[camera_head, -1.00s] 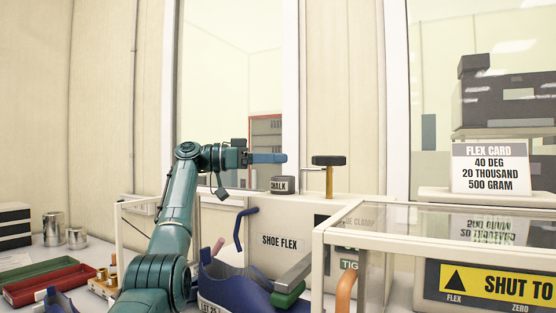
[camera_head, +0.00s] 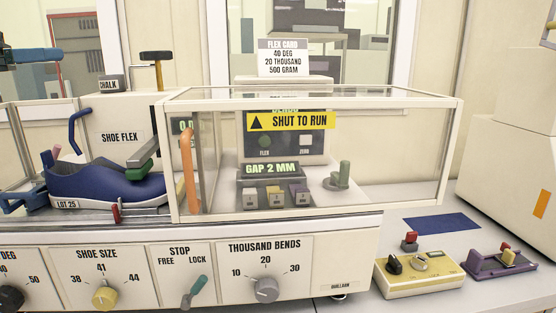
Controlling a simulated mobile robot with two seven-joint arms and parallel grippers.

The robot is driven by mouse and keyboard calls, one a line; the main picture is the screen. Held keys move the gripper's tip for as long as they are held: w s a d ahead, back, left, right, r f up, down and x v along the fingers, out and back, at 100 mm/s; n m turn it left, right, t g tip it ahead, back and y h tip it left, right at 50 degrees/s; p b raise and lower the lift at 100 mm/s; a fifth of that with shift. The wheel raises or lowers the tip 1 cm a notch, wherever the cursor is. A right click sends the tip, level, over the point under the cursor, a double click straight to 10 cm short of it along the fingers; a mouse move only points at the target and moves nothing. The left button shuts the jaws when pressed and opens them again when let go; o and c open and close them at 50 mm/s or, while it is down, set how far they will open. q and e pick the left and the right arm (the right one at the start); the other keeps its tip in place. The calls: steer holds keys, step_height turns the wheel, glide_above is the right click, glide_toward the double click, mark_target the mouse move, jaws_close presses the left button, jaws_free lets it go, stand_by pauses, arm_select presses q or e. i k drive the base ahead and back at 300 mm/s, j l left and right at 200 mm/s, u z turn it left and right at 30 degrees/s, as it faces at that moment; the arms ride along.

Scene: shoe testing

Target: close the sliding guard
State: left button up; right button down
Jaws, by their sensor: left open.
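The sliding guard (camera_head: 312,102) is a clear box with a cream frame. In the head view it stands over the right part of the machine, around the small panel and coloured blocks. Its orange upright handle (camera_head: 187,168) is at its left end. The blue shoe (camera_head: 105,187) lies left of the guard, outside it. My left gripper (camera_head: 40,55) is at the upper left edge, open and empty, left of the chalk tin and well away from the handle. Most of its arm is out of view. My right gripper is not in view.
A green-tipped clamp (camera_head: 142,160) reaches over the shoe. A blue forked part (camera_head: 20,198), hard to identify, sits at the left edge. The machine's front has dials and a green stop lever (camera_head: 198,290). A yellow device (camera_head: 420,272) stands on the right table.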

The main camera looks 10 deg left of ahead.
mark_target(227, 98)
steer(key=k, duration=1)
